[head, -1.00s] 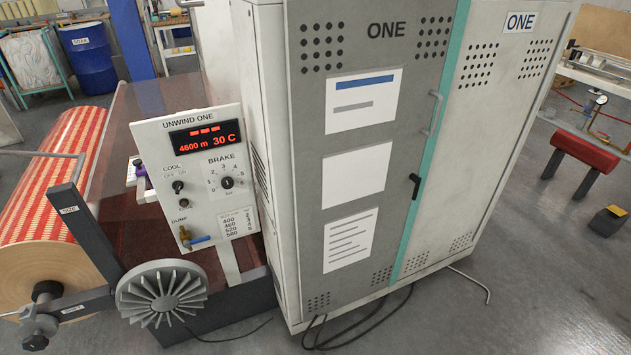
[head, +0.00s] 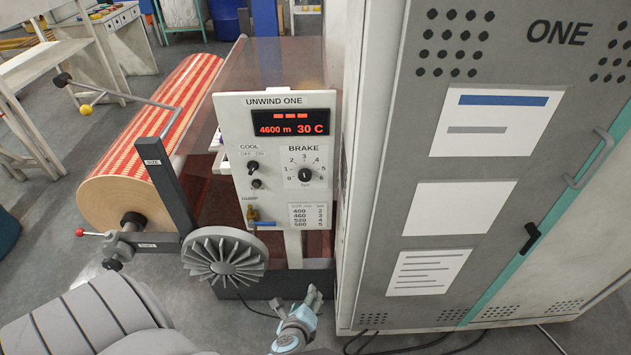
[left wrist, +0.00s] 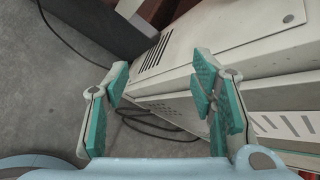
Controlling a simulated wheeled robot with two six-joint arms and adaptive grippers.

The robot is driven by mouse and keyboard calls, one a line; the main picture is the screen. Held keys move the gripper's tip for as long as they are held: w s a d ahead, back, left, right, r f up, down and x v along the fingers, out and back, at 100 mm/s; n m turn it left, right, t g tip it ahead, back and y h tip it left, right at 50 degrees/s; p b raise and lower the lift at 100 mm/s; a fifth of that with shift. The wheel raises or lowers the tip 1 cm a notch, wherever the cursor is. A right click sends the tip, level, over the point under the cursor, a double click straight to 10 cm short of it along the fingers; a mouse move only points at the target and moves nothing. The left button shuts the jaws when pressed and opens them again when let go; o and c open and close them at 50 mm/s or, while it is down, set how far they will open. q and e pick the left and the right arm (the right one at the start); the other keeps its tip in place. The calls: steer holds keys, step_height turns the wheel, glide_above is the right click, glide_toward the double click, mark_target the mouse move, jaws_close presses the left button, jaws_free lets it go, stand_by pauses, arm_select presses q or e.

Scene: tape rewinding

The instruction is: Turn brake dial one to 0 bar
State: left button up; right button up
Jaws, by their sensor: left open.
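The brake dial (head: 305,175) is a small black knob on the white UNWIND ONE panel (head: 232,205), under the word BRAKE, with a number scale arched around it. Its pointer is too small to read surely. The display (head: 291,122) above shows 4600 m and 30 C in red. My left gripper (head: 313,298) is low in the head view, below the panel and clear of the dial. In the left wrist view the left gripper (left wrist: 160,78) is open and empty, its teal pads wide apart. The dial is not in that view. My right gripper is not in view.
A tall grey cabinet (head: 415,155) marked ONE stands close to the panel's right. A finned wheel (head: 224,258) sits below left of the panel, and a red-striped roll (head: 150,140) lies behind. The cabinet's vented side (left wrist: 215,50) fills much of the wrist view. Cables lie on the floor.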

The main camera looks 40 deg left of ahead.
arm_select(q)
steer(key=w+a+r+m+t+y, duration=0.2)
steer(key=w+r+m+t+y, duration=0.15)
steer(key=r, duration=0.85)
steer(key=m+t+y, duration=0.2)
steer(key=m, duration=0.2)
glide_toward(305, 178)
steer(key=shift+m, duration=0.45)
steer(key=b+x, duration=0.1)
steer(key=x, duration=0.6)
steer(key=shift+w+a+b, duration=0.3)
steer(key=shift+w+a, duration=0.15)
steer(key=shift+w, duration=0.15)
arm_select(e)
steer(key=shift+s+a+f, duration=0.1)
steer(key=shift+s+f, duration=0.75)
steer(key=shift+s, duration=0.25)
arm_select(q)
steer(key=shift+c, duration=0.3)
steer(key=shift+s, duration=0.1)
steer(key=c, duration=1.1)
